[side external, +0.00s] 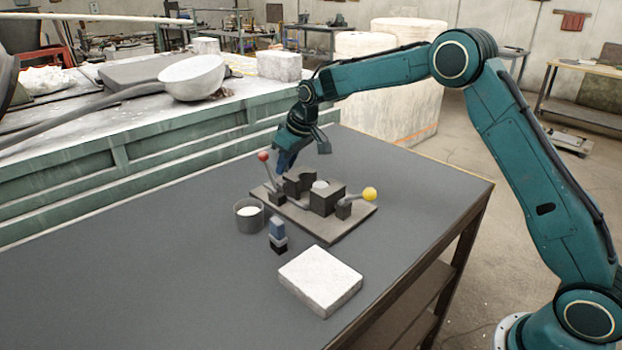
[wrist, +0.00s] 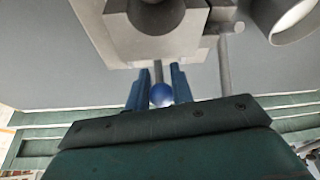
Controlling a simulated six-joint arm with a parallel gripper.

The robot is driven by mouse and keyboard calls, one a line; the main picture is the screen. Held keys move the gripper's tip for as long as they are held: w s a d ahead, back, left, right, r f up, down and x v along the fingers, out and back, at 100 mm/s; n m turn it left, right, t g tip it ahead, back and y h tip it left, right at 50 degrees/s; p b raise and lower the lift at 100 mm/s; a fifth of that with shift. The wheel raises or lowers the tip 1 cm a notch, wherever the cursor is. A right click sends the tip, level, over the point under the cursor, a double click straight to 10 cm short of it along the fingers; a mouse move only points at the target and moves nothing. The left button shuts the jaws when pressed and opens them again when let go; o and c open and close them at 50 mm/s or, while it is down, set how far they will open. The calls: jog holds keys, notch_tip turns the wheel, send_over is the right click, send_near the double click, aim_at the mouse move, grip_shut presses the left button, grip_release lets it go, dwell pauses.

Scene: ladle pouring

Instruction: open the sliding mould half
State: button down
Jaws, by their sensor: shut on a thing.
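The mould sits on a flat base plate (side external: 335,232) on the table. Its back-left dark half (side external: 297,183) has a rounded hollow and shows close up in the wrist view (wrist: 178,45). The other half (side external: 328,201) stands to its right with a pale round piece (side external: 320,186) at its top; the two look apart. A thin rod with a blue ball (wrist: 161,95) sticks out from the near half in the wrist view. My gripper (wrist: 160,78) is shut on this rod handle, one blue finger on each side. In the side view my gripper (side external: 284,166) hides the handle.
A red-ball lever (side external: 264,157) stands tilted close to my gripper; a yellow-ball lever (side external: 369,194) leans low on the right. A grey cup (side external: 250,219), a small blue-and-black block (side external: 278,234) and a white slab (side external: 320,280) stand in front. The table's left is clear.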

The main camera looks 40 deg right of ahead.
jog(key=shift+w+a+r, duration=0.1)
jog(key=shift+w+r, duration=0.05)
jog(key=shift+w, duration=1.8)
jog(key=c, duration=1.3)
grip_release()
jog(key=shift+s, duration=0.1)
jog(key=v, duration=1.3)
jog(key=shift+s+r, duration=0.15)
jog(key=shift+r, duration=0.1)
